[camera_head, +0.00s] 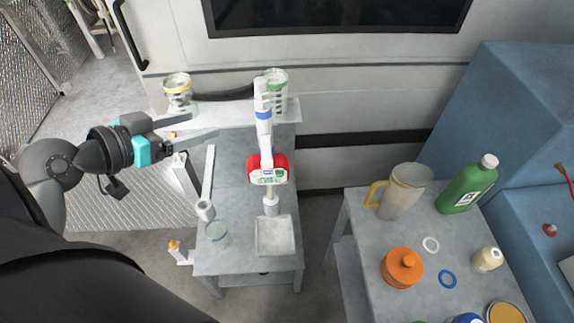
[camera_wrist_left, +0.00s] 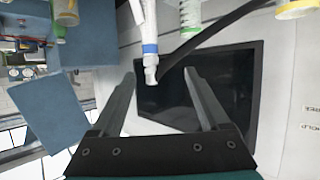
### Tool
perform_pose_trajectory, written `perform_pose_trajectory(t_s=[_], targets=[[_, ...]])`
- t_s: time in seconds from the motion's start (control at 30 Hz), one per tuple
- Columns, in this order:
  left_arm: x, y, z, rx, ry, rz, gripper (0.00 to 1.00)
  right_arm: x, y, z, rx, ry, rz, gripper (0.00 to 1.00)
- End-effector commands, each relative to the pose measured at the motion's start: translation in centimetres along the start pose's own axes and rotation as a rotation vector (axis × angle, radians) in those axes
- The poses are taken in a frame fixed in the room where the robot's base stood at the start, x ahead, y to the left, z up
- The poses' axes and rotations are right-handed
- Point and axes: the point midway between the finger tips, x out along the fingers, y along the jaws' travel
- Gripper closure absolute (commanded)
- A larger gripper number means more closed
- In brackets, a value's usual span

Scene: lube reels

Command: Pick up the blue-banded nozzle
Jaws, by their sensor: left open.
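The blue-banded nozzle (camera_head: 263,115) is a white upright tube with a blue band, above the narrow grey bench in the head view. It also shows in the left wrist view (camera_wrist_left: 149,40), its tip pointing down between the finger ends in the picture. My left gripper (camera_head: 205,123) is open and empty, to the left of the nozzle and apart from it. Its two fingers show spread in the left wrist view (camera_wrist_left: 159,74). My right gripper is not in view.
A red-and-white reel (camera_head: 268,170) is just below the nozzle. A clear yellow-rimmed jar (camera_head: 178,92) and a green-marked clear container (camera_head: 277,88) stand on the back shelf. A right-hand table holds a jug (camera_head: 404,191), a green bottle (camera_head: 468,186) and an orange can (camera_head: 402,267).

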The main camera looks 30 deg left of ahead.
Motion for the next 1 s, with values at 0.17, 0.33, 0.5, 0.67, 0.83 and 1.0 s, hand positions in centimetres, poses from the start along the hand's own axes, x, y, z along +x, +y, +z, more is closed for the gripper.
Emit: perform_pose_trajectory(t_s=[0.17,0.33,0.5,0.67,0.83,1.0], targets=[[-0.6,1.2,-1.4,0.048,0.021,0.029,0.21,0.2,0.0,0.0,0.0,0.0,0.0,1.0],[1.4,1.3,-1.7,0.047,0.025,0.031,0.21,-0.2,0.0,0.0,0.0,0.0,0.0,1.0],[4.0,1.4,-1.7,0.045,0.024,0.03,0.21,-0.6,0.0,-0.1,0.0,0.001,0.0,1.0],[6.5,1.5,-1.7,0.045,0.023,0.029,0.21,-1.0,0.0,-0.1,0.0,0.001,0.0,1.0],[8.5,1.5,-1.7,0.044,0.022,0.029,0.21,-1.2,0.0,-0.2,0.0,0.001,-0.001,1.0],[9.3,1.5,-1.6,0.046,0.021,0.028,0.21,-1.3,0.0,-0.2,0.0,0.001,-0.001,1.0]])
